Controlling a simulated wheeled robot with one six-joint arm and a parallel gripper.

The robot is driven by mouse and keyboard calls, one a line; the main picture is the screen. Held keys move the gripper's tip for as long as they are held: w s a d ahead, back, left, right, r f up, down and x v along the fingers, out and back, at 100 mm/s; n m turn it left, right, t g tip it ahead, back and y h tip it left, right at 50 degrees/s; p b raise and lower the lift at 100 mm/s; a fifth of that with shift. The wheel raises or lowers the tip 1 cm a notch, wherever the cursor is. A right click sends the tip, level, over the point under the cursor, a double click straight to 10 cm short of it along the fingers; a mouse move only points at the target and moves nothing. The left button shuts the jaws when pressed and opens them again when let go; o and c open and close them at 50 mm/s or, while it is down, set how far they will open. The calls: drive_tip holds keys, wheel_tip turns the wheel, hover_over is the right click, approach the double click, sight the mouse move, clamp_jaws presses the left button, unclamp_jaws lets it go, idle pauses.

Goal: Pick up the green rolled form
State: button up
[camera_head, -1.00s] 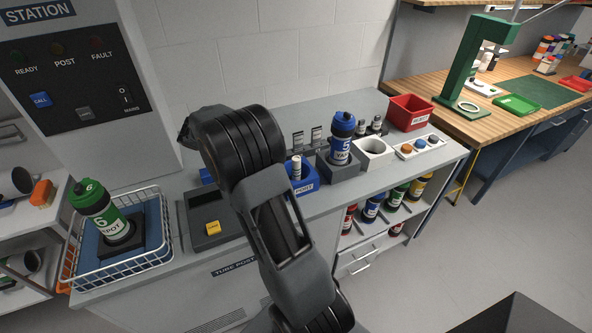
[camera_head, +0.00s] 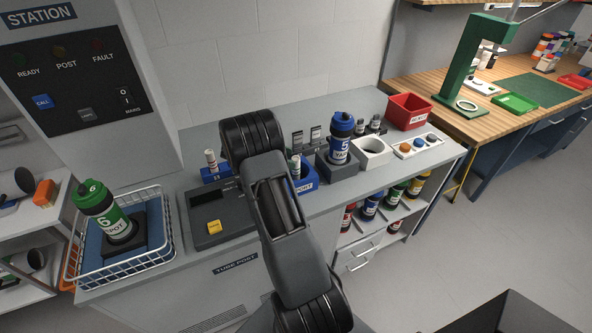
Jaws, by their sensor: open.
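A small pale roll with a hint of green (camera_head: 295,168) stands upright in a blue holder (camera_head: 308,184) marked PORT at the middle of the counter. My arm hides its left side, and its colour is hard to make out. A second small roll with a reddish-brown band (camera_head: 210,160) stands in another blue holder (camera_head: 214,176) to the left, behind the dark console. My arm rises from the bottom of the view and crosses the counter between the two rolls. My gripper is hidden behind the arm links.
A large green-capped canister (camera_head: 108,215) stands tilted in a wire basket (camera_head: 167,262) at left. A blue canister (camera_head: 340,140) stands right of the PORT holder. Beyond are a white holder (camera_head: 372,152), a red bin (camera_head: 408,112) and a button panel (camera_head: 419,146).

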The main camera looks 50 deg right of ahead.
drive_tip(key=shift+p+x, duration=0.85)
drive_tip(key=shift+x, duration=1.8)
drive_tip(key=c, duration=1)
drive_tip(key=shift+r, duration=0.1)
